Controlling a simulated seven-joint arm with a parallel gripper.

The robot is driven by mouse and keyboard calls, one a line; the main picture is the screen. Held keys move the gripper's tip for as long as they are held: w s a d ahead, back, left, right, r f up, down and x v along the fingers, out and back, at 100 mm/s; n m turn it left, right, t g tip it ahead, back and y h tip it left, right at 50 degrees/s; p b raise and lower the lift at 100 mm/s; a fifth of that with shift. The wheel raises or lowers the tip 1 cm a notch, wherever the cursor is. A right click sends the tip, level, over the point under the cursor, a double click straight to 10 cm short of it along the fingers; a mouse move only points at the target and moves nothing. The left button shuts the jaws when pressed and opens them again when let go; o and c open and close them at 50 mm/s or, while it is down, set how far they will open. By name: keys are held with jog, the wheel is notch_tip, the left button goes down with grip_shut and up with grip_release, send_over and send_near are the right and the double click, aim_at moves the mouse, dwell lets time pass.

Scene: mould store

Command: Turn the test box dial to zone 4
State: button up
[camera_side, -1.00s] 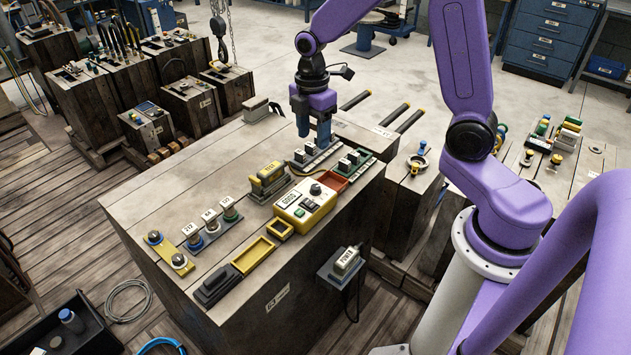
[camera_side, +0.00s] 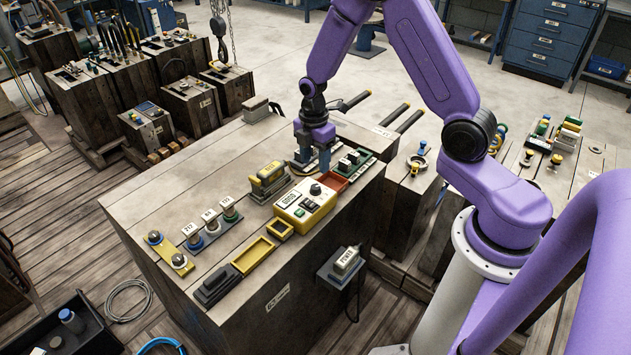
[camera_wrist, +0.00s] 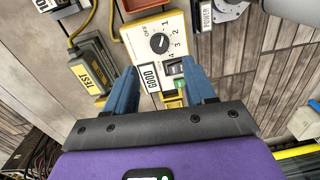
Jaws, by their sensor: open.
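The test box (camera_side: 299,216) is a yellow case with a pale top on the near right part of the wooden bench. Its black dial (camera_side: 315,188) shows face-on in the wrist view (camera_wrist: 158,42), ringed by OFF and the numbers 1 to 4. I cannot tell for sure which mark its white line points at. A GOOD display (camera_wrist: 149,77) and a green button (camera_wrist: 181,85) are on the same top. My gripper (camera_side: 313,162) is open and empty, behind the box in the side view. In the wrist view its blue fingers (camera_wrist: 160,87) are apart, and the dial is beyond them.
A yellow TEST unit (camera_wrist: 89,73) with a cable lies beside the box. A red tray (camera_side: 334,182) and black switches (camera_side: 350,160) stand close to its right. Yellow trays (camera_side: 253,254) and labelled knobs (camera_side: 210,221) are to the left.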

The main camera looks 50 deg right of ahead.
aim_at(316, 186)
notch_tip(316, 186, down, 8)
dwell(0.4)
grip_shut()
